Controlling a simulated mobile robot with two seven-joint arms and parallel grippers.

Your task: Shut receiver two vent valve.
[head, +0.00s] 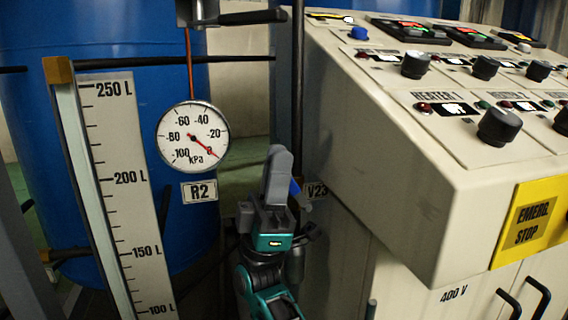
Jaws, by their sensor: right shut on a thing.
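A valve tagged V23 (317,191) sits just left of the control cabinet, beside a dark vertical pipe. A small part of its blue handle (295,187) shows behind my right gripper. My right gripper (279,163) is grey and teal, comes up from below, and is shut on the blue handle. Its fingers hide most of the handle and the valve body, so I cannot tell the handle's exact angle. The R2 tag (199,191) hangs left of the gripper, under a round kPa gauge (193,136) with a red needle. My left gripper is out of view.
The cream control cabinet (370,170) with knobs and a yellow emergency stop plate (530,222) stands close on the right. A large blue tank (150,50) and a litre scale (125,180) stand on the left. A dark handle (250,18) juts out above.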

